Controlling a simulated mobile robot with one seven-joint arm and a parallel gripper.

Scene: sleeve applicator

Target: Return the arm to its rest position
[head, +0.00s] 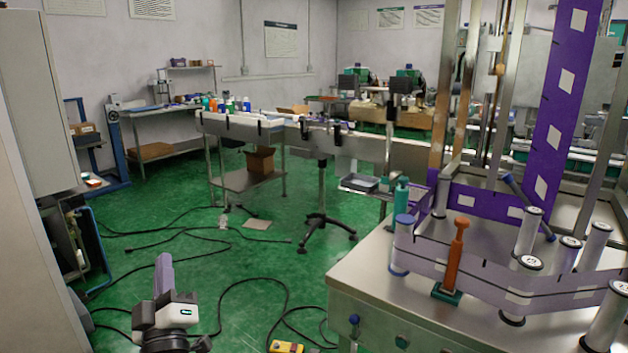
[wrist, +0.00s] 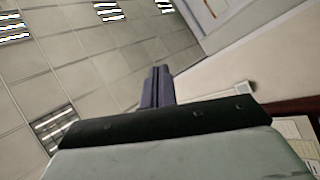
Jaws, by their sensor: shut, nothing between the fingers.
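My gripper (head: 164,262) shows at the lower left of the head view, with its purple fingers pointing up. In the wrist view the two purple fingers (wrist: 158,72) lie side by side with only a thin line between them, shut and empty. The wrist camera faces the ceiling panels and the upper wall. My gripper is over the open green floor, left of the steel machine table and apart from it. Most of my arm is out of view below.
A steel machine table (head: 375,275) with rollers, a purple web (head: 565,90) and an orange-handled tool (head: 457,255) stands on the right. A grey cabinet (head: 40,110) is at the left. Black cables (head: 250,285) and a yellow control box (head: 286,347) lie on the floor.

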